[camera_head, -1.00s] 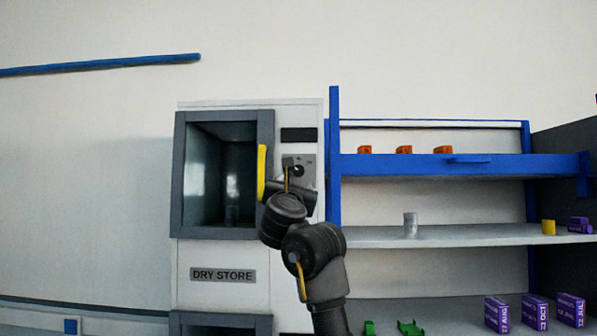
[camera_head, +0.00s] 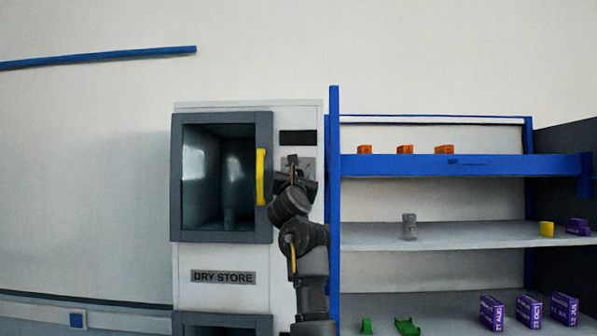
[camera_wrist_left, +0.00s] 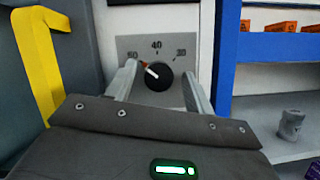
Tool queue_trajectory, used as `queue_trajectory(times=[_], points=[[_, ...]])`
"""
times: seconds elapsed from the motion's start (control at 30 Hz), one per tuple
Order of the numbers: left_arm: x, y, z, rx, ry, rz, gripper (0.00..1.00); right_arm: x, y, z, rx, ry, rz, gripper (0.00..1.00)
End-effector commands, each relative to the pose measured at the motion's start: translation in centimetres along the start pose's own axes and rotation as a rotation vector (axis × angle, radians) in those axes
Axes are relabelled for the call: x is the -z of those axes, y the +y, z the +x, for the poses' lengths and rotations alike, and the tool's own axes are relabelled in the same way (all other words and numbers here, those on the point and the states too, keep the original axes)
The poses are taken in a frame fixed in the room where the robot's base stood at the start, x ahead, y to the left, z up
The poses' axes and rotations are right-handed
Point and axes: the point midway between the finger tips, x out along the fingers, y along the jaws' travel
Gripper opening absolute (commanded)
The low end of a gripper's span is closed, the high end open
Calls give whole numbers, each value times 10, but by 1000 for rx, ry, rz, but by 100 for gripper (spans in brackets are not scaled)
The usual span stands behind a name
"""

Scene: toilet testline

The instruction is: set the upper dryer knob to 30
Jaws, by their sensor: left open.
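The upper dryer knob (camera_wrist_left: 158,77) is round and black with a white pointer line. Its plate carries the numbers 50, 40 and 30 from left to right, and the line points up and left, toward 50. In the left wrist view my left gripper (camera_wrist_left: 160,70) is open, with one finger on each side of the knob; I cannot tell whether they touch it. In the head view my left gripper (camera_head: 293,162) is in front of the grey knob plate (camera_head: 308,163) and hides the knob. My right gripper is not in view.
The dryer door has a yellow handle (camera_head: 260,177), just left of my gripper; it also shows in the wrist view (camera_wrist_left: 42,55). A blue-framed shelf (camera_head: 334,200) stands close on the right, with orange parts (camera_head: 404,150) and a grey cylinder (camera_head: 409,227).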

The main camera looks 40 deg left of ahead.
Motion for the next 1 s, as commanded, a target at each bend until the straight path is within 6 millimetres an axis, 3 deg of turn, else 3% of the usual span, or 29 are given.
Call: queue_trajectory(times=[0.23,0.6,1.0], points=[[1,0,1,0,0,0,53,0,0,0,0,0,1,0],[-1,-3,-1,2,0,0,8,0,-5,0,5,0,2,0],[3,-1,-1,40,-5,91,8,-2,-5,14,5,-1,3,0]])
